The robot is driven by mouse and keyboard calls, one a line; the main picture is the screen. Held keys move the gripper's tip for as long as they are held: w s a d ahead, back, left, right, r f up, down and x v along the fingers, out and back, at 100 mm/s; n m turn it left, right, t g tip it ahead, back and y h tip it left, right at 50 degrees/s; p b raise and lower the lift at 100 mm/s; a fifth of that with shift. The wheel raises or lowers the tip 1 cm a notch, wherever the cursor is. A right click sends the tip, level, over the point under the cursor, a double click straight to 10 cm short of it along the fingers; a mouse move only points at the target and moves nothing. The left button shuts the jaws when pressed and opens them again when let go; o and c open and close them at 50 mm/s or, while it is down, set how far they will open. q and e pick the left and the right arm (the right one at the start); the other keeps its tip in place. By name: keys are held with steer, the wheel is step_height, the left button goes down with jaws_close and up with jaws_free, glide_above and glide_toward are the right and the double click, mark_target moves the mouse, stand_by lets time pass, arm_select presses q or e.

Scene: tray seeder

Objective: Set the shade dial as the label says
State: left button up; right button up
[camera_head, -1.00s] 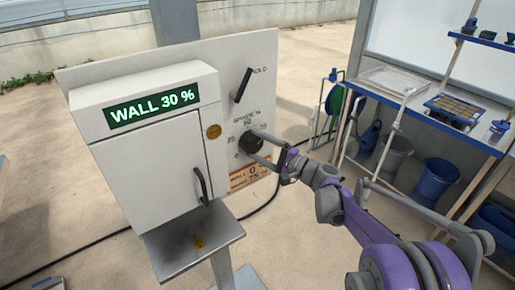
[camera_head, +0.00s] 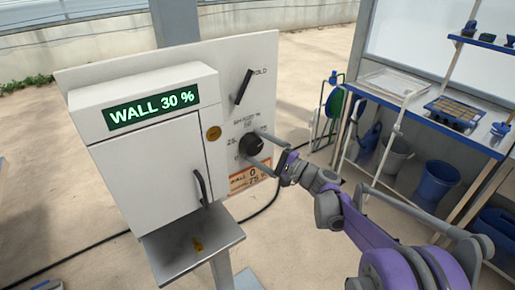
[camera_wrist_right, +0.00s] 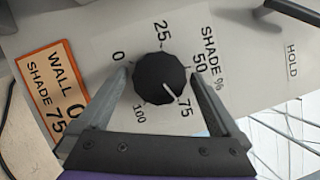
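The shade dial (camera_head: 251,144) is a black faceted knob on a white panel, and it also shows in the right wrist view (camera_wrist_right: 158,76). Its pale pointer mark points toward 75 on the printed scale of 0, 25, 50, 75 and 100. The orange-edged label (camera_head: 248,177) reads WALL 0, SHADE 75 in the right wrist view (camera_wrist_right: 53,92). My right gripper (camera_wrist_right: 160,72) is open, one finger on each side of the knob, with slim gaps seeming to show. Whether a fingertip touches it is hard to tell. My left gripper is not in view.
A metal shelf (camera_head: 190,246) juts out below. A blue-edged bench (camera_head: 385,97) stands at the right.

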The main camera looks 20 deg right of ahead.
steer(key=b+v, duration=0.1)
steer(key=v, duration=0.9)
steer(key=shift+s+d, duration=0.2)
steer(key=shift+s, duration=0.15)
steer(key=s+a+f+n+g+h+p, duration=0.2)
steer(key=s+a+f+n+g+h, duration=0.45)
steer(key=s+a, duration=0.7)
steer(key=s+d+f+n+g+h, duration=0.1)
steer(key=s+d+f+n+h, duration=0.2)
steer(key=s, duration=0.4)
steer(key=s+d+f+n+g+h+p, duration=0.1)
steer(key=s+d+f+n+g+h, duration=0.1)
steer(key=s, duration=0.5)
step_height(320, 180, down, 3)
steer(key=shift+d+r+n+h+p, duration=0.1)
steer(key=shift+d+n+h+p, duration=0.2)
steer(key=shift+d+n+h, duration=0.75)
